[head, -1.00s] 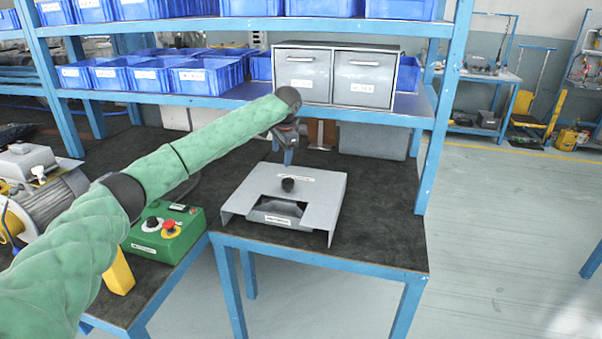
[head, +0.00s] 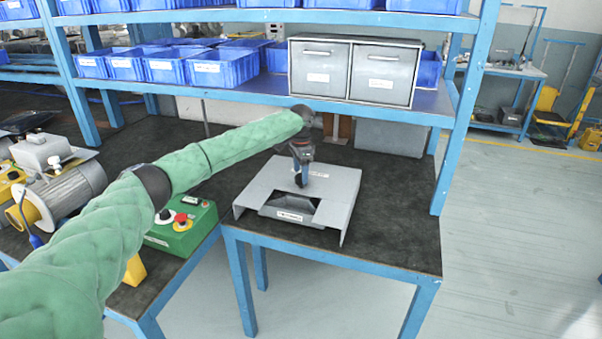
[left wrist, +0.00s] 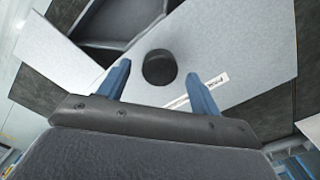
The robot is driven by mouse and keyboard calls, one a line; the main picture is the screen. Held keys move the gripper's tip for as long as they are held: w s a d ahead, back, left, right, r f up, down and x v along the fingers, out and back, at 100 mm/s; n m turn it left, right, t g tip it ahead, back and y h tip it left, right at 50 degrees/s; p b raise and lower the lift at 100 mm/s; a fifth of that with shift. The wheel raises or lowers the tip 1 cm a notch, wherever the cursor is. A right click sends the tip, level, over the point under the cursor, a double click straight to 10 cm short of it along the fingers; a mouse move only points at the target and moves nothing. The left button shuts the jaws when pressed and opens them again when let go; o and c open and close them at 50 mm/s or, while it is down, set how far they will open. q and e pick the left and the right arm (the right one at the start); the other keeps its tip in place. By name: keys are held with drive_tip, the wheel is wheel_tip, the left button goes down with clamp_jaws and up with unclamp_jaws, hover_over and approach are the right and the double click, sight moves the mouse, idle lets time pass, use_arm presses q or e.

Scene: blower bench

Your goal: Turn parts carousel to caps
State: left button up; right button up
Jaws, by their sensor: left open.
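The parts carousel is a grey metal housing (head: 338,190) on the dark bench top, with a labelled front opening (head: 290,203) that shows a dark inside. Its black knob (left wrist: 160,68) stands on the top plate in the left wrist view, beside a white label strip. My left gripper (head: 300,178) points down over the top plate and hides most of the knob in the head view. In the left wrist view its two blue fingers (left wrist: 158,88) are apart, with the knob just beyond and between their tips. Contact cannot be told. My right gripper is not in view.
A green control box (head: 182,228) with a red button stands left of the housing, near a grey motor (head: 68,190). A shelf (head: 250,97) with blue bins and a grey drawer cabinet (head: 355,70) is behind. Bench top right of the housing is clear.

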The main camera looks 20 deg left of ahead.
use_arm(q)
drive_tip(key=shift+w+f, duration=0.1)
drive_tip(key=shift+f, duration=0.8)
drive_tip(key=shift+c, duration=0.4)
